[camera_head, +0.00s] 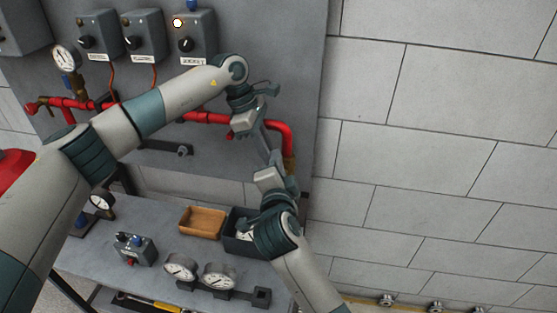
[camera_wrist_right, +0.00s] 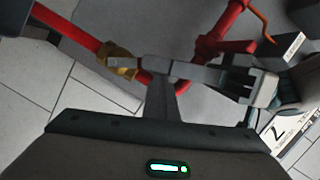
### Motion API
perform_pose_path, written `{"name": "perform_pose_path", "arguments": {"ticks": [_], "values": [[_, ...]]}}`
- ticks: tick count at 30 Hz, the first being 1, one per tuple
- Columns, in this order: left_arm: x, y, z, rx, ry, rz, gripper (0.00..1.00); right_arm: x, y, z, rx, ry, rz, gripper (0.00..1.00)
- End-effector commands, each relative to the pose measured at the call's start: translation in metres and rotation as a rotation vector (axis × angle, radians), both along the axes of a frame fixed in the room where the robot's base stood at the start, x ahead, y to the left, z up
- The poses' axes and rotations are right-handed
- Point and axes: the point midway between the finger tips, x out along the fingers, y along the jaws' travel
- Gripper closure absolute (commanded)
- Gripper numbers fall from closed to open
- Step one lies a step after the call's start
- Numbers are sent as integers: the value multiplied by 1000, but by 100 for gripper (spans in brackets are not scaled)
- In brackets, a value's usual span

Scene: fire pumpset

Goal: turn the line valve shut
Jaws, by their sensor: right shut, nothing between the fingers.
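The red line pipe (camera_head: 210,118) runs across the grey panel and bends down on the right. In the right wrist view a brass valve body (camera_wrist_right: 118,60) sits on the red pipe (camera_wrist_right: 72,30). In the head view the valve is hidden behind my grippers. My left gripper (camera_head: 260,138) hangs in front of the pipe; its long grey parts also show in the right wrist view (camera_wrist_right: 190,70), reaching toward the brass body. My right gripper (camera_head: 263,158) points up from below, shut and empty, close to the left one. Its fingers show in the right wrist view (camera_wrist_right: 163,95). I cannot tell whether they touch the valve.
A bench (camera_head: 190,240) below carries a wooden tray (camera_head: 203,222), a dark bin (camera_head: 231,243), a small control box (camera_head: 134,250) and gauges (camera_head: 219,276). Control boxes (camera_head: 194,38) and a gauge (camera_head: 66,57) are on the panel. The tiled wall at right is clear.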

Motion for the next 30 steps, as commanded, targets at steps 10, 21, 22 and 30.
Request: {"name": "perform_pose_path", "arguments": {"ticks": [10,21,22,30], "values": [[-4,-7,21,-20,0,-21,74,-1,7,-7,1,15,14,100],[2,16,64,-16,-6,-10,74,-2,4,-11,-3,24,9,100],[3,18,67,-16,-6,-9,74,-1,4,-11,-3,22,9,100],[5,30,77,-7,-3,-2,74,0,3,-6,-1,13,6,100]]}}
